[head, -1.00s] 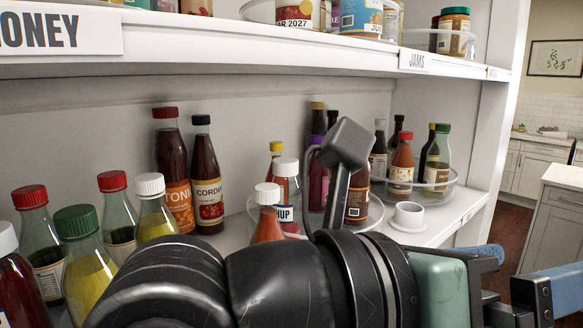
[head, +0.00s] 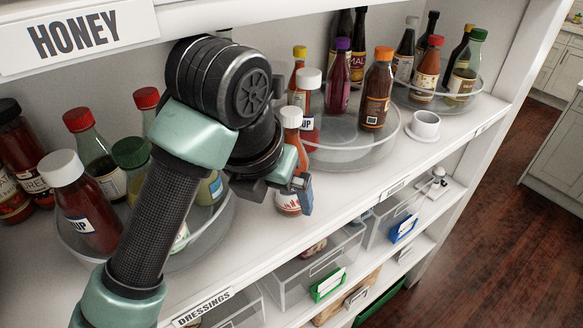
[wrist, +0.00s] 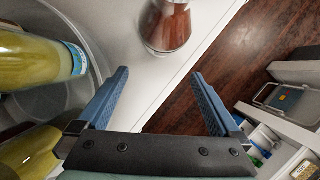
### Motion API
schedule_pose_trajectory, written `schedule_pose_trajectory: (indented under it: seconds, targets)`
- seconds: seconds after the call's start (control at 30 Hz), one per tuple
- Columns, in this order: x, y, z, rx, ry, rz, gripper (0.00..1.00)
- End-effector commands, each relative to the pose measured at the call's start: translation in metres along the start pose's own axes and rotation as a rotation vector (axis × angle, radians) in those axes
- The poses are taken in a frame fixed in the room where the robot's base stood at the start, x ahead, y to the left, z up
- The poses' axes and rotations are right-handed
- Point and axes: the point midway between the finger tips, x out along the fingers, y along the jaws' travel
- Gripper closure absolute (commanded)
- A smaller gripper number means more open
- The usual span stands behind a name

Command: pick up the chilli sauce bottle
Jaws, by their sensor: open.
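A bottle with a white cap and orange-red sauce (head: 290,136) stands upright near the shelf's front edge, between two turntables. It fits the chilli sauce bottle, but its label is mostly hidden and unreadable. My gripper (head: 300,187) is in front of it and covers its middle. In the wrist view a reddish-brown bottle (wrist: 170,27), probably the same one, is at the top, cut off by the frame. It is beyond the open blue fingertips of my gripper (wrist: 159,75), roughly in line with the gap. Nothing is between the fingers.
A left turntable (head: 222,222) holds several bottles; a yellow bottle (wrist: 38,60) lies close to my left finger in the wrist view. The right turntable (head: 345,158) holds ketchup and dark bottles. A white cup (head: 425,125) stands at the right. Clear bins (head: 310,272) sit below.

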Motion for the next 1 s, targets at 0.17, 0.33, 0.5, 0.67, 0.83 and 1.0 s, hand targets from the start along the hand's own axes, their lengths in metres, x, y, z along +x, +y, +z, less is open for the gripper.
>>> schedule_pose_trajectory:
  seconds: [0.17,0.33,0.5,0.67,0.83,1.0]
  targets:
    - [0.003,0.0,0.01,-0.001,-0.001,-0.001,0.0]
    - [0.009,-0.001,0.032,0.001,0.001,-0.002,0.0]
    - [0.019,-0.001,0.055,0.001,0.0,-0.001,0.0]
    - [0.031,-0.001,0.053,0.0,-0.001,-0.004,0.0]
    - [0.034,0.0,0.053,0.0,-0.002,-0.001,0.0]
    - [0.034,0.0,0.052,0.001,-0.002,-0.002,0.14]
